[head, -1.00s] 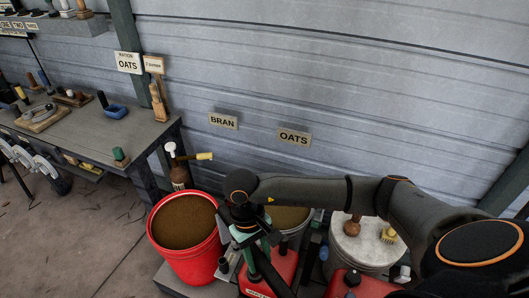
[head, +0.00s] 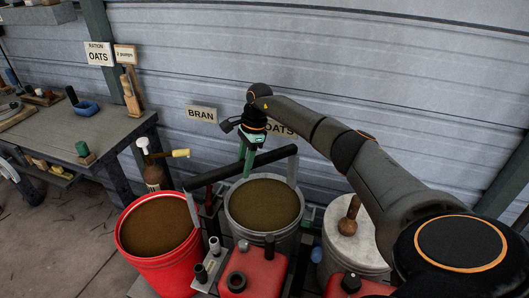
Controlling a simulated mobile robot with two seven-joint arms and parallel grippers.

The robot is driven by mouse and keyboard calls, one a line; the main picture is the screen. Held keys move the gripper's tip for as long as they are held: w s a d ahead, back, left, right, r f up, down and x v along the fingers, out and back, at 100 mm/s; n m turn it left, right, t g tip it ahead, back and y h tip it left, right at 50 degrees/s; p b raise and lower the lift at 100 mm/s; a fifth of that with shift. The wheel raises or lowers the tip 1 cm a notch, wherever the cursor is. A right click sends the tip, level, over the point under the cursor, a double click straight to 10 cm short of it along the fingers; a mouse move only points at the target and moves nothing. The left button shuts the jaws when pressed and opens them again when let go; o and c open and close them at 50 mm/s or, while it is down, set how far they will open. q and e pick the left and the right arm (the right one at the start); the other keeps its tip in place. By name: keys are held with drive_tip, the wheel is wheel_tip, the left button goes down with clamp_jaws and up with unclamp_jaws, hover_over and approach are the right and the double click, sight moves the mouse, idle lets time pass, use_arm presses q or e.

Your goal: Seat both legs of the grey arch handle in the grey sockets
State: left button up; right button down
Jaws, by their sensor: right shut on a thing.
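The grey arch handle (head: 220,176) has a dark crossbar and two light grey legs. It is held in the air, its bar slanting up to the right. Its left leg (head: 192,212) hangs in front of the red bucket's right rim in the picture. Its right leg (head: 292,172) shows above the grey bucket's far right rim. My right gripper (head: 246,160), with green fingers, reaches down from above and is shut on the bar near its middle. My left gripper is not in view.
A red bucket (head: 122,245) and a grey bucket (head: 233,217), both filled with brown feed, stand below the handle. Red canisters (head: 262,275), small upright pieces on a pale plate (head: 213,262) and a white-lidded drum (head: 362,232) crowd the front. A workbench (head: 85,128) stands left.

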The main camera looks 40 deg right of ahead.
use_arm(q)
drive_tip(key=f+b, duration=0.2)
drive_tip(key=b, duration=0.1)
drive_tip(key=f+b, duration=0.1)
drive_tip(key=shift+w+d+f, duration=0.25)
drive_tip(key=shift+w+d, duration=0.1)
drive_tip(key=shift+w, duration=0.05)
use_arm(e)
drive_tip(key=w+d+m+t+h, duration=0.1)
drive_tip(key=w+d+m, duration=0.1)
drive_tip(key=d+m, duration=0.7)
drive_tip(key=shift+w+d+f+t, duration=0.15)
drive_tip(key=shift+w+d+t, duration=0.2)
drive_tip(key=shift+d, duration=0.5)
use_arm(q)
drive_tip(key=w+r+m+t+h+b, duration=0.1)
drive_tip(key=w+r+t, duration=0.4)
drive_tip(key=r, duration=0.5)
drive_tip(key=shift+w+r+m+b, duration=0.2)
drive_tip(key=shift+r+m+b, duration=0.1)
drive_tip(key=shift+b, duration=0.4)
use_arm(e)
drive_tip(key=shift+f, duration=2.55)
drive_tip(key=shift+f, duration=0.1)
